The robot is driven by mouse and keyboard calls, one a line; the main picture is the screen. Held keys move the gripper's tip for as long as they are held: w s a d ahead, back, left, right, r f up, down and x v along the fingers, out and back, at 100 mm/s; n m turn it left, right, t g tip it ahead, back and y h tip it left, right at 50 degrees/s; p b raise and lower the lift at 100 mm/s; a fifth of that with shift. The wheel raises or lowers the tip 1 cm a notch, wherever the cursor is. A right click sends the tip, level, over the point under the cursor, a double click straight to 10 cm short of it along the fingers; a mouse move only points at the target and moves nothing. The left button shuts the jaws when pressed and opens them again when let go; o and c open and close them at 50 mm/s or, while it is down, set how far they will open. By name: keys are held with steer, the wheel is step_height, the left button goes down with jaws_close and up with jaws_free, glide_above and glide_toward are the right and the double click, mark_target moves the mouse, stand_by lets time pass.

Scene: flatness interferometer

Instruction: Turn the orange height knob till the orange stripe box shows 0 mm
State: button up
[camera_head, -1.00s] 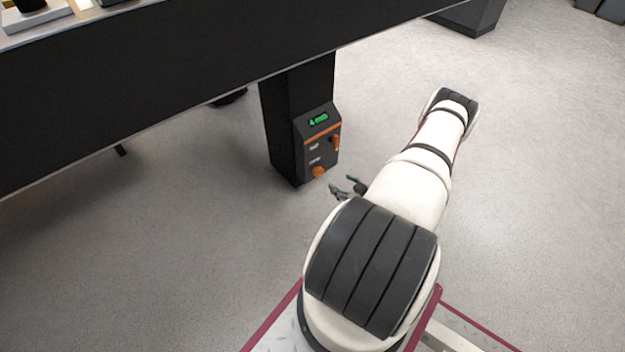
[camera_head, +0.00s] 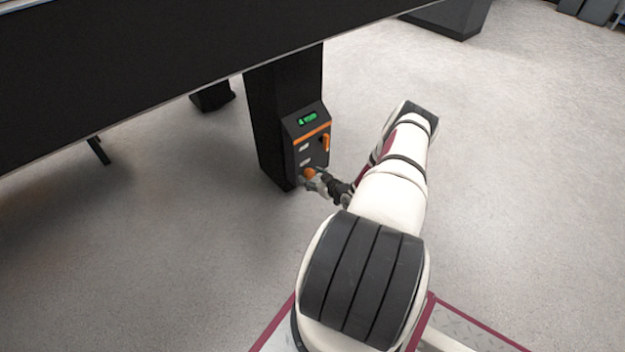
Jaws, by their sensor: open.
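The orange stripe box (camera_head: 307,134) is a dark box on the table's black leg, with an orange band across its upper part. Its green display (camera_head: 307,119) appears to read 4 mm. The orange height knob (camera_head: 309,174) sits low on the box's front.
A large black table (camera_head: 150,75) spans the upper left above the box. Its black leg (camera_head: 265,130) stands on the grey floor. Another dark block (camera_head: 450,18) is at the top right. The floor to the right is clear.

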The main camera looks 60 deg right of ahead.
steer(key=shift+w+d+f, duration=0.15)
steer(key=shift+w, duration=0.15)
steer(key=c, duration=1.1)
steer(key=shift+c, duration=0.2)
steer(key=shift+a+n+h+p, duration=0.2)
steer(key=shift+n+h+p, duration=0.35)
steer(key=shift+n, duration=0.35)
steer(key=shift+n+h, duration=0.65)
steer(key=shift+n, duration=0.25)
steer(key=shift+f+n+h, duration=0.15)
steer(key=shift+n+h, duration=0.85)
steer(key=shift+n, duration=0.5)
